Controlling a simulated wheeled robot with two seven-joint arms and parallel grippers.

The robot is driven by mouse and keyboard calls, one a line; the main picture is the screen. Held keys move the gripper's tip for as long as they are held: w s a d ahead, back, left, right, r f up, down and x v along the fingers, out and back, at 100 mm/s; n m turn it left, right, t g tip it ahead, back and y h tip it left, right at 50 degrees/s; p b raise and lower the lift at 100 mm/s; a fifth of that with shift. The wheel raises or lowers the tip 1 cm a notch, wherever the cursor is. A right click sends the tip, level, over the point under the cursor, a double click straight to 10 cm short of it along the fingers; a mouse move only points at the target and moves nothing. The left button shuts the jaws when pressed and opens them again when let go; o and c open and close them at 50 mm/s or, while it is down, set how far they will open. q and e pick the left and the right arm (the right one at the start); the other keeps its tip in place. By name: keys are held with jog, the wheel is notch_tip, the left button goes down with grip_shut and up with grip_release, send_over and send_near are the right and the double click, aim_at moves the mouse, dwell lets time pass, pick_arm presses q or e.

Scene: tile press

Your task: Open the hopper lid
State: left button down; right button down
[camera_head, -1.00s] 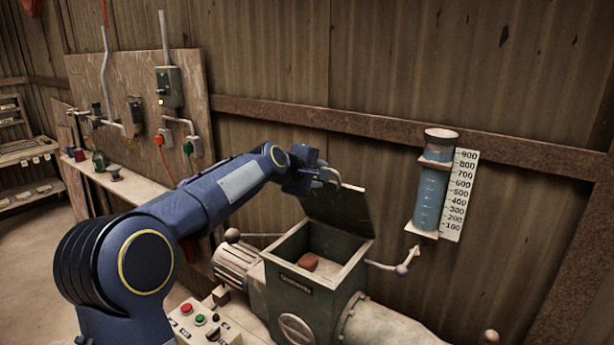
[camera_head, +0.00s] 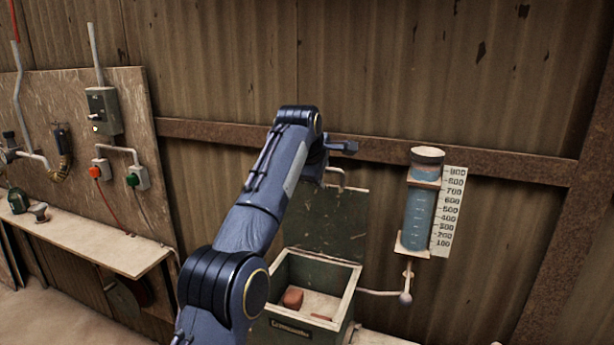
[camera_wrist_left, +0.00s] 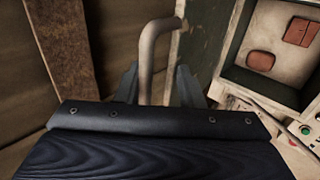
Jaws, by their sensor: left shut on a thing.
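The hopper lid (camera_head: 330,225) is a dark green plate that stands up about vertical behind the hopper (camera_head: 357,283), whose square mouth is uncovered. The lid's bent metal handle (camera_head: 342,174) sticks out at its top edge. My left gripper (camera_wrist_left: 158,90) is shut on this handle; the handle (camera_wrist_left: 150,50) runs between its fingers in the left wrist view. In the head view my wrist hides most of the fingers. Reddish lumps (camera_head: 293,298) lie inside the hopper. My right gripper does not show.
A blue measuring cylinder (camera_head: 419,215) with a scale (camera_head: 450,212) is on the wall right of the lid. A lever with a ball end (camera_head: 405,298) is beside the hopper. A bench (camera_head: 100,243) and a switch board (camera_head: 75,150) are at left. The corrugated wall is close behind.

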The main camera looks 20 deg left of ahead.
pick_arm(q)
jog(key=shift+w+f+g, duration=0.2)
jog(key=shift+f+g, duration=0.1)
jog(key=shift+f, duration=0.15)
jog(key=c, duration=1.5)
grip_release()
jog(key=shift+w+f, duration=0.15)
jog(key=shift+w, duration=0.05)
jog(key=shift+s, duration=0.1)
